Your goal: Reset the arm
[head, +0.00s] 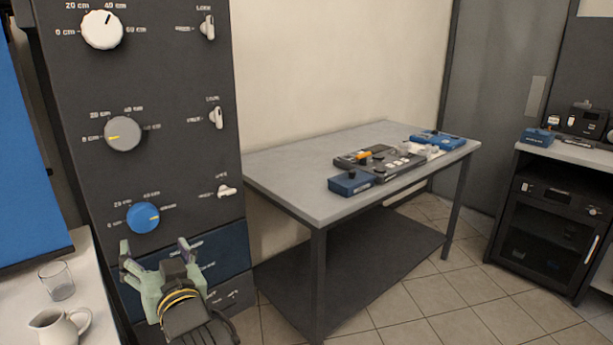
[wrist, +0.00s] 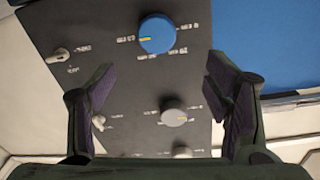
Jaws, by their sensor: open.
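My gripper (head: 157,256) is open and empty. In the head view it is at the lower left, in front of the lower part of a dark control panel (head: 172,168). In the wrist view my gripper's two fingers (wrist: 165,98) stand wide apart with the panel (wrist: 97,28) beyond them. The panel carries a white knob (head: 102,30), a grey knob (head: 123,134) and a blue knob (head: 143,217). The blue knob also shows in the wrist view (wrist: 157,35). Toggle switches (head: 216,118) sit on the panel's right side. Nothing is between the fingers.
A white surface at lower left holds a glass (head: 57,281) and a white pitcher (head: 60,327). A grey table (head: 290,165) with several devices, including a blue box (head: 352,183), stands in the middle. A dark cabinet (head: 548,220) is at right. The tiled floor (head: 430,290) between is clear.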

